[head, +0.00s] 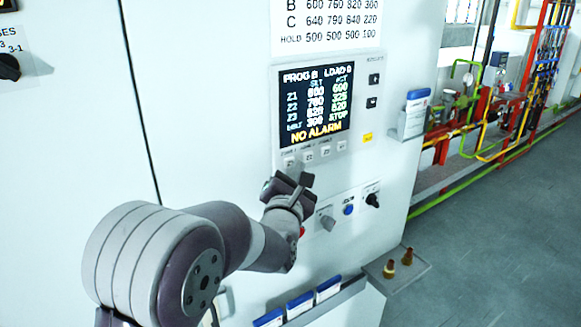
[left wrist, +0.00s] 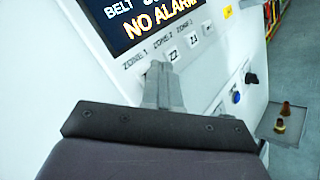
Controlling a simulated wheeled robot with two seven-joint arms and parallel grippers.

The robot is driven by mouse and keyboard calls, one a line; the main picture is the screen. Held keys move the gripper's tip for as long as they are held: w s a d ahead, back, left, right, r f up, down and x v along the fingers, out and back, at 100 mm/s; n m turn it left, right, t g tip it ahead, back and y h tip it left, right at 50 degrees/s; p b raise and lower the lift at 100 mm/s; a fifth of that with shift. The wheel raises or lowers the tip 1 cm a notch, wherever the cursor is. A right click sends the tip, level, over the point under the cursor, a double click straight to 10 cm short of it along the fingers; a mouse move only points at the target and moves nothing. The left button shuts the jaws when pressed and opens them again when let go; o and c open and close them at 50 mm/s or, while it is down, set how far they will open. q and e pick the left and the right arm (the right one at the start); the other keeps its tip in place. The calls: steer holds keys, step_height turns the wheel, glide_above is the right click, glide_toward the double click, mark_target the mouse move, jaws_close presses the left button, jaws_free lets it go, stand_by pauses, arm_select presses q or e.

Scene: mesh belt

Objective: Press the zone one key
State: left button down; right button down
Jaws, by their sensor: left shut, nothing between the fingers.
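The zone one key (head: 289,162) is the leftmost of a row of pale keys under the display (head: 316,103) in the head view. My left gripper (head: 299,169) is shut and empty, with its tips right at the zone one key, partly covering it. In the left wrist view the shut fingers (left wrist: 157,68) stand just below the "ZONE 1" label and hide that key. I cannot tell whether the tips touch it. The Z2 key (left wrist: 173,55) shows just right of the fingertips. The display reads "NO ALARM". My right gripper is not in view.
Below the keys are a grey knob (head: 326,219), a blue button (head: 348,210) and a black switch (head: 372,200). A ledge (head: 398,274) with two brass fittings juts out at lower right. Blue-and-white packets (head: 299,304) sit in a tray below. Open floor lies right.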

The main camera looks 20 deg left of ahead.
arm_select(q)
steer(key=shift+w+a+b, duration=0.25)
steer(key=shift+a+b, duration=0.05)
steer(key=shift+b, duration=0.1)
stand_by(0.7)
stand_by(0.3)
steer(key=shift+s+d+b, duration=0.5)
steer(key=shift+d+b, duration=0.1)
steer(key=shift+d+f, duration=0.1)
steer(key=shift+s+d+b, duration=0.5)
steer(key=shift+s+d, duration=0.25)
steer(key=shift+d, duration=0.2)
steer(key=shift+s+d+b, duration=0.5)
steer(key=shift+s+d, duration=0.25)
steer(key=shift+d, duration=0.2)
